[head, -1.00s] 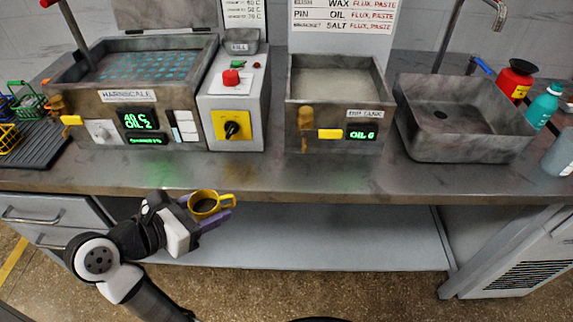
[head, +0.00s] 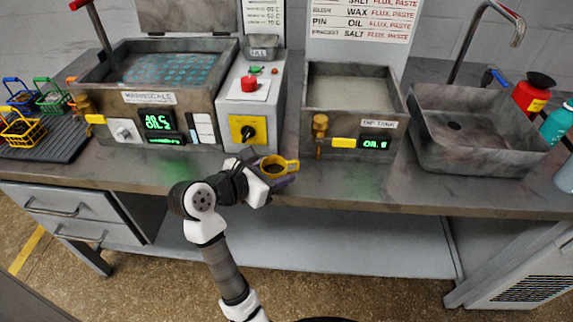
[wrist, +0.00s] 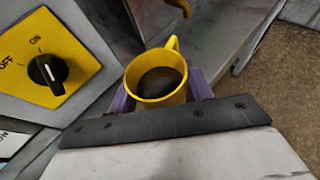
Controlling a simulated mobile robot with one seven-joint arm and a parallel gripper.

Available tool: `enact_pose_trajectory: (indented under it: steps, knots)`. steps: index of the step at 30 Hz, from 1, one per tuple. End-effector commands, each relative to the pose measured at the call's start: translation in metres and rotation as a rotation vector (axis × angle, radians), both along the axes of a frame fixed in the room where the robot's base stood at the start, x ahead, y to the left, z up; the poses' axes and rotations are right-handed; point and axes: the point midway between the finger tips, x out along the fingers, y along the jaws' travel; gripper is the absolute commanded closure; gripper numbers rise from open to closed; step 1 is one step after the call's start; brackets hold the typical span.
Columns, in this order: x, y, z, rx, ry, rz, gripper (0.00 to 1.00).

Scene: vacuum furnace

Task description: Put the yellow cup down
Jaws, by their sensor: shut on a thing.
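The yellow cup (head: 273,167) is held by my gripper (head: 282,180) near the front edge of the workbench (head: 330,182), in front of the control box with the yellow dial. In the wrist view the cup (wrist: 157,76) is upright with dark contents, and its handle points away to the upper right. The purple fingers of my gripper (wrist: 160,95) are shut on either side of it. I cannot tell from the frames whether the cup's base touches the bench.
The control box (head: 248,105) and the dip tank (head: 350,115) stand behind the cup. A heated bath (head: 160,100) is at left, a sink (head: 470,135) at right, and small baskets (head: 22,130) at far left. The bench strip before the dip tank is clear.

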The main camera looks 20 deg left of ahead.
Motion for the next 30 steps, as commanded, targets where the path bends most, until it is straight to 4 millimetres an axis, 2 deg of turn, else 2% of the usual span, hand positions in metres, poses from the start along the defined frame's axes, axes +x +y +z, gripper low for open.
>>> enact_pose_trajectory:
  steps: [5, 9, 22, 23, 27, 30]
  knots:
    - [0.032, -0.016, 0.003, 0.0, 0.0, -0.006, 0.79]
    - [0.032, -0.015, -0.012, -0.003, 0.001, -0.001, 0.79]
    - [0.031, -0.015, -0.02, 0.0, -0.001, -0.001, 0.79]
    - [0.031, -0.015, -0.019, 0.0, 0.0, -0.001, 0.48]
    - [0.031, -0.015, -0.018, 0.0, 0.0, -0.002, 0.29]
    - [0.031, -0.015, -0.018, 0.0, 0.0, -0.001, 0.28]
